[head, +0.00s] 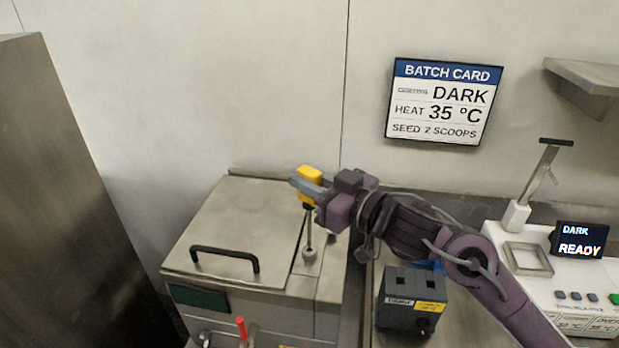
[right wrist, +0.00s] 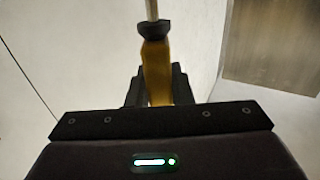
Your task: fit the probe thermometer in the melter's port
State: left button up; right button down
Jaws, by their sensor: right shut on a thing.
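The probe thermometer (head: 310,173) has a yellow head, a dark collar and a thin metal shaft. My right gripper (head: 308,187) is shut on its yellow head, above the melter (head: 225,220). The shaft hangs about upright, and its lower end meets the small round port (head: 310,255) on the melter's top. I cannot tell whether the tip is inside the port or just above it. In the right wrist view the yellow handle (right wrist: 156,75) sits between my fingers, with collar and shaft pointing away. My left gripper is not in view.
A black handle (head: 225,257) stands on the melter's lid. A dark grey box (head: 411,300) with two slots stands on the counter to the right, under my right arm. A white machine (head: 570,290) with a READY screen is farther right. A batch card (head: 444,102) hangs on the wall.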

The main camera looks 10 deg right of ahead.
aim_at(309, 246)
jog(key=shift+p, duration=0.45)
dwell(1.1)
jog(key=shift+f+b, duration=4)
jog(key=shift+f, duration=1.85)
jog(key=c, duration=1.2)
grip_release()
jog(key=shift+s, duration=0.1)
